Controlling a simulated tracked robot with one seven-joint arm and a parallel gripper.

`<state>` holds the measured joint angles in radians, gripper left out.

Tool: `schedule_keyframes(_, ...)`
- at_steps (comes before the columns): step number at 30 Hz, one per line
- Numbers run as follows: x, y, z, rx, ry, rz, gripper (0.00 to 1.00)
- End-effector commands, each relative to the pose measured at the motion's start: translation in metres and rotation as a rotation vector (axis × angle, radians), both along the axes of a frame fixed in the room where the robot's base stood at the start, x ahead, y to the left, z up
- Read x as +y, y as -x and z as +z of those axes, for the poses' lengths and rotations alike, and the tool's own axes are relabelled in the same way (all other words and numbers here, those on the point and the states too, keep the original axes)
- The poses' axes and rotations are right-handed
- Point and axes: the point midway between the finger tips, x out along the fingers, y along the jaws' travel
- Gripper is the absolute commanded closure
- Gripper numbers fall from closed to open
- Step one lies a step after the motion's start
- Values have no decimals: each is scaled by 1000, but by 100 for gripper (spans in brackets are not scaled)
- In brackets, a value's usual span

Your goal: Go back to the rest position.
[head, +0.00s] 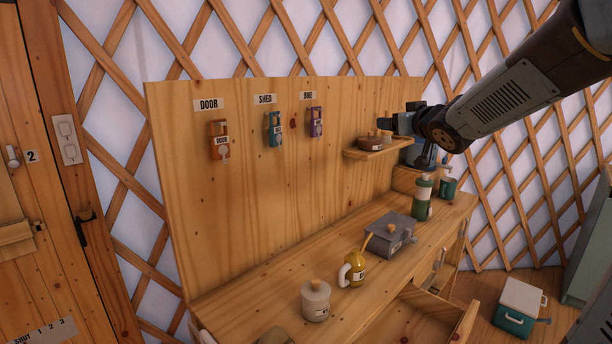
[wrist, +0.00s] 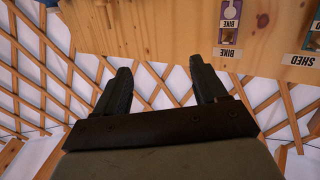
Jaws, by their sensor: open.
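My gripper (wrist: 158,88) shows in the wrist view with its two dark fingers spread apart and nothing between them. In the head view my arm reaches in from the upper right, and its end is near the small shelf (head: 384,150) at the right of the wooden back panel (head: 250,190). The fingers are hard to make out there. In the wrist view the panel (wrist: 280,90) lies beyond the fingers, upside down, with a purple bike tag (wrist: 229,24) near the top.
An orange door tag (head: 219,140), a blue shed tag (head: 274,130) and a purple tag (head: 315,122) hang on the panel. The bench holds a lidded jar (head: 316,300), yellow mug (head: 355,270), grey box (head: 390,236) and green flask (head: 422,198). A drawer (head: 420,315) is open. A cooler (head: 519,306) stands on the floor.

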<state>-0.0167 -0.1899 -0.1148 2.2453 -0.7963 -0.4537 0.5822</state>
Motion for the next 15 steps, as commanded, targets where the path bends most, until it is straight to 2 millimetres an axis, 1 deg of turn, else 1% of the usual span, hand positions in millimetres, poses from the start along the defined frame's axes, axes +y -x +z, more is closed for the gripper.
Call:
schedule_keyframes(1,-7,12,1,21,7,-44,28)
schedule_keyframes(4,-20,33,-3,81,22,-130,28)
schedule_keyframes(8,-35,65,-14,174,35,-225,28)
schedule_keyframes(9,-38,76,-18,206,38,-250,28)
schedule_keyframes(11,-42,93,-24,257,42,-282,28)
schedule_keyframes(14,-46,123,-37,347,46,-325,28)
schedule_keyframes(15,-46,136,-42,385,46,-338,28)
